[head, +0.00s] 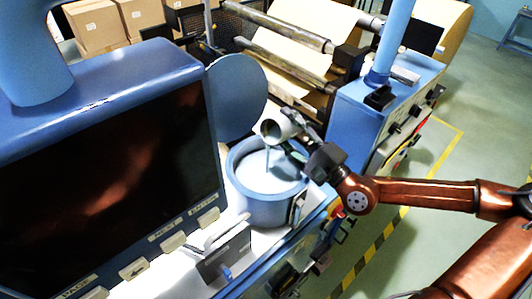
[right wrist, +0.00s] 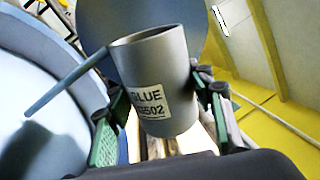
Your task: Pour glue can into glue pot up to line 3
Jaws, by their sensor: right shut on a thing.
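The grey glue can (head: 283,124) is tilted to the left above the glue pot (head: 262,208), and a pale stream (head: 267,160) falls from its mouth. In the right wrist view the can (right wrist: 178,68) shows a white label reading "GLUE" and "G502". The pot is round and blue, with pale glue (head: 262,170) inside below its rim. My right gripper (head: 299,143) is shut on the can at the pot's right side; its two green-padded fingers (right wrist: 158,105) press the can from both sides. I cannot read any level lines. My left gripper is not in view.
The pot's round blue lid (head: 237,96) stands upright behind it. A large dark screen (head: 110,165) fills the left. A small metal bracket (head: 224,254) stands in front of the pot. A blue machine column (head: 385,95) rises at the right, with paper rollers (head: 290,55) behind.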

